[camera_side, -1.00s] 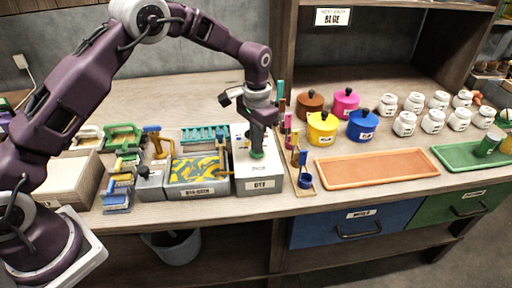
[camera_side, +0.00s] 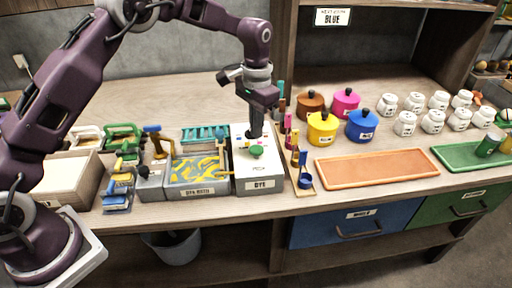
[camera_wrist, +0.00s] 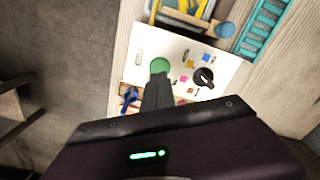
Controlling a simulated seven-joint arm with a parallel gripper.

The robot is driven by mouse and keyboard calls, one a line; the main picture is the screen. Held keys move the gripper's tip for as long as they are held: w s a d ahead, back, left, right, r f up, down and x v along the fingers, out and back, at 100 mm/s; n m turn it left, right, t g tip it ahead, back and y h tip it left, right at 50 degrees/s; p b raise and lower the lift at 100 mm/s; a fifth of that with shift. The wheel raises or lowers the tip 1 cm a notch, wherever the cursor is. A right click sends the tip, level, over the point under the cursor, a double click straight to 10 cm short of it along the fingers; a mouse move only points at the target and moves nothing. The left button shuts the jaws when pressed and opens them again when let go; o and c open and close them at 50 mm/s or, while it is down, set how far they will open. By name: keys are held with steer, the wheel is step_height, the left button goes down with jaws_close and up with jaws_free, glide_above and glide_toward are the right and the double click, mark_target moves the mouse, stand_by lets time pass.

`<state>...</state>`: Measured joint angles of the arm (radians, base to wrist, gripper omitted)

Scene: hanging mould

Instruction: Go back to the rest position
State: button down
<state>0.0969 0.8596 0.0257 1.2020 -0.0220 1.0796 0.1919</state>
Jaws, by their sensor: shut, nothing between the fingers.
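My gripper (camera_side: 256,134) is shut and empty. In the side view it points down over the back part of the white-topped DYE box (camera_side: 262,186). A round green button (camera_side: 256,151) on the box top is uncovered, in front of the fingers. In the wrist view my shut fingers (camera_wrist: 158,80) reach towards the box top (camera_wrist: 150,45), and the green button (camera_wrist: 159,65) shows just beyond their tips. A dark knob (camera_wrist: 203,77) and small coloured marks lie on the same top.
Lidded pots (camera_side: 322,127), white jars (camera_side: 404,124) and an orange tray (camera_side: 375,168) lie further right.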

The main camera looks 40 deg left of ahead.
steer(key=shift+r, duration=1.15)
steer(key=shift+r, duration=0.15)
steer(key=s+a+r+n+t, duration=0.1)
steer(key=s+a+r+t, duration=0.2)
steer(key=s+r, duration=1.1)
steer(key=s+a+n+t, duration=0.1)
steer(key=s+n+t, duration=0.1)
steer(key=s, duration=1.9)
steer(key=shift+t, duration=0.3)
